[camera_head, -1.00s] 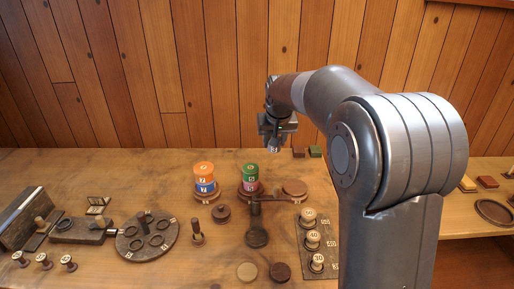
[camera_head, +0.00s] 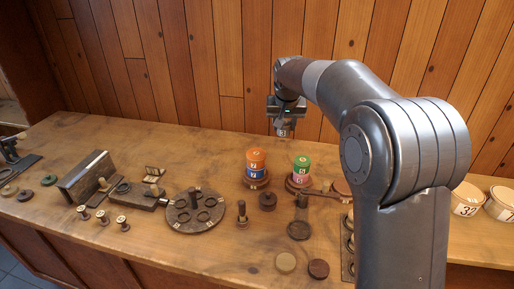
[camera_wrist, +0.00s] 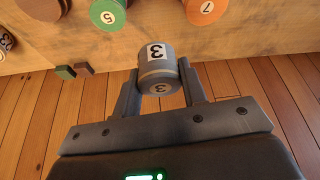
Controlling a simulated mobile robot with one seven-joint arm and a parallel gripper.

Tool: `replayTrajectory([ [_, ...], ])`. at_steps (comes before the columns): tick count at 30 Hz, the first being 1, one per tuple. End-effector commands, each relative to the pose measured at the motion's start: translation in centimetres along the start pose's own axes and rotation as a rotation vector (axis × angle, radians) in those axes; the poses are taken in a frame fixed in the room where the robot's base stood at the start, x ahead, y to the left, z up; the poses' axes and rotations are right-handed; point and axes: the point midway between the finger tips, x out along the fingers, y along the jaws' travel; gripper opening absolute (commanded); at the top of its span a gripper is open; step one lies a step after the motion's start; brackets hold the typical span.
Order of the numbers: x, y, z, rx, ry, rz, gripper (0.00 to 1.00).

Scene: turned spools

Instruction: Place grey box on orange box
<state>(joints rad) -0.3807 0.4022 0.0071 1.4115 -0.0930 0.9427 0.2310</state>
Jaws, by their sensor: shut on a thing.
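The grey box is a small grey drum marked 3 (camera_wrist: 158,65); in the head view it shows as a small grey shape (camera_head: 284,132). My gripper (camera_head: 284,126) is shut on it, one finger on each side in the wrist view (camera_wrist: 158,85). It is held in the air beyond the stacks, between the orange and green ones in the picture. The orange box is an orange drum marked 7 (camera_head: 256,154), on a blue drum (camera_head: 256,170) over a round brown base. Its top is bare. It also shows at the upper edge of the wrist view (camera_wrist: 205,9).
A green drum (camera_head: 302,161) on a pink one (camera_head: 301,176) stands right of the orange stack. A round dark tray (camera_head: 195,212), a peg (camera_head: 242,213) and dark discs lie nearer. White tubs (camera_head: 466,199) stand right. A plank wall (camera_head: 220,60) rises behind.

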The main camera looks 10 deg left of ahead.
Motion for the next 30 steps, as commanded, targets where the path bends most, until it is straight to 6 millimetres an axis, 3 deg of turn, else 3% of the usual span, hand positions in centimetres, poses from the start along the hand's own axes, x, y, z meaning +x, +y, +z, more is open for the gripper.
replayTrajectory([
  [6, 3.6, -5.1, -0.1, -0.006, -0.003, -0.001, 0.17],
  [12, 5.6, -8.0, -0.2, -0.002, -0.001, -0.001, 0.17],
  [19, 6.8, -8.7, 0.1, 0.0, -0.002, 0.001, 0.17],
  [25, 9.5, -8.6, 1.2, -0.001, -0.003, 0.001, 0.17],
  [30, 9.7, -8.6, 1.2, 0.0, 0.001, 0.0, 0.17],
])
